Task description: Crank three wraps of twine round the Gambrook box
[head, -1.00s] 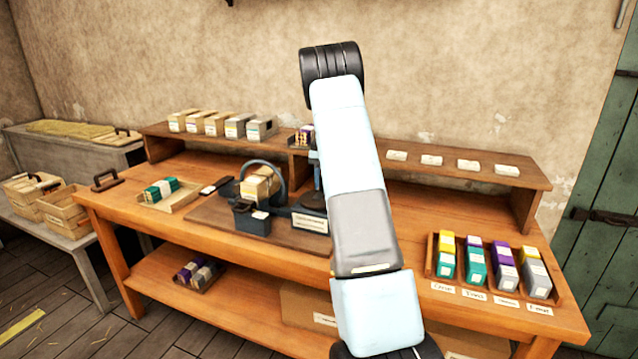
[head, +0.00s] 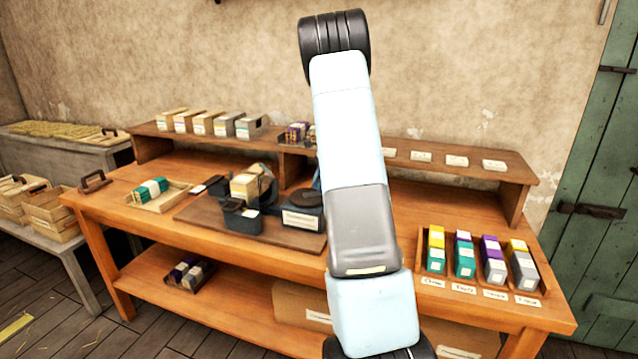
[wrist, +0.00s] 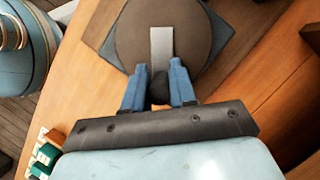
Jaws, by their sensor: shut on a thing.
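In the wrist view the two blue fingers of my gripper (wrist: 160,88) are closed around a dark crank knob (wrist: 159,84). The knob sits at the near end of a grey crank bar (wrist: 161,46) on a round brown disc (wrist: 133,38). In the head view my arm hides the gripper. A pale tan box (head: 243,187) sits in the winding machine, beside a dark ring (head: 267,183). The crank's dark round top (head: 301,199) shows on the labelled housing to its right. I cannot read a name on the box or count any twine wraps.
A shelf at the back holds several cartons (head: 202,122). A tray with green packets (head: 151,189) stands left of the machine. A rack of coloured packets (head: 480,260) stands at the right. Bare bench top (head: 398,215) lies between machine and rack.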

